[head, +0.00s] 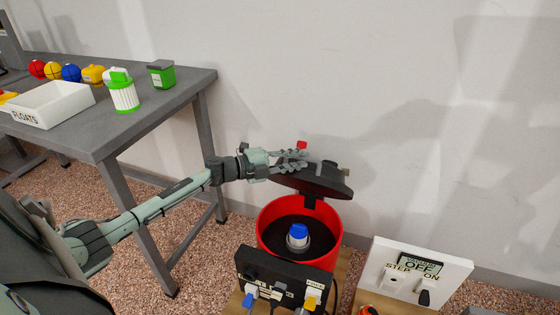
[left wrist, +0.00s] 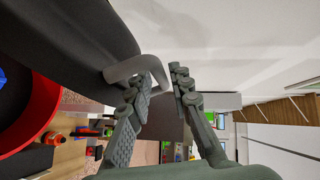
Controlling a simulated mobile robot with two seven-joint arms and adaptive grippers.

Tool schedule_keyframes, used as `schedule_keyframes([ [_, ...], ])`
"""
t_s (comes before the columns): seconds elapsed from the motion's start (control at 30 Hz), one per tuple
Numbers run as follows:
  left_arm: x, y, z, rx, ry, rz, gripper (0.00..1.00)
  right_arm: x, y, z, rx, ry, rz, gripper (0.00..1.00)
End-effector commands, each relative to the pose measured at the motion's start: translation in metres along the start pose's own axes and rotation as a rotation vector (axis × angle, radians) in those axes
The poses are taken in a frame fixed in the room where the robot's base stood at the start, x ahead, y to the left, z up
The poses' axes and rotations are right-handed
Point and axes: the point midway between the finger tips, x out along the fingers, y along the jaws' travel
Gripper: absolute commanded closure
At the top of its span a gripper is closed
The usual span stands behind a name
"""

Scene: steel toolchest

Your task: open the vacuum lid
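A white and blue part (head: 298,237) shows inside. The dark lid (head: 325,183) is raised and tilted above the drum's back. My left gripper (head: 296,162) is at the lid's left edge. In the left wrist view the lid (left wrist: 75,40) fills the upper left and carries a grey bent handle (left wrist: 138,68). The fingers of my left gripper (left wrist: 162,88) are apart, with the handle's end near or between their tips; contact is unclear. My right gripper is not in view.
A grey bench (head: 150,115) at left holds a white floats bin (head: 55,108), a green and white canister (head: 123,95) and a green box (head: 162,75). A black panel (head: 285,275) stands before the drum.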

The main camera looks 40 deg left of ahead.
Motion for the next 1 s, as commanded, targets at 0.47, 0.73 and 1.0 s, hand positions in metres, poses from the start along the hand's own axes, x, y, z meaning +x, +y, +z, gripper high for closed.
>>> schedule_keyframes([
  [0.47,-0.091,0.000,0.000,0.002,0.000,0.002,0.80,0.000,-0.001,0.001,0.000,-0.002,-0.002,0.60],
  [0.73,-0.101,-0.002,0.000,0.002,0.001,-0.002,0.80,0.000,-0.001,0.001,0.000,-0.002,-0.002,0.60],
  [1.0,-0.101,-0.002,0.000,0.002,0.000,-0.001,0.80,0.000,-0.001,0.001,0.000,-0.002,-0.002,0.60],
])
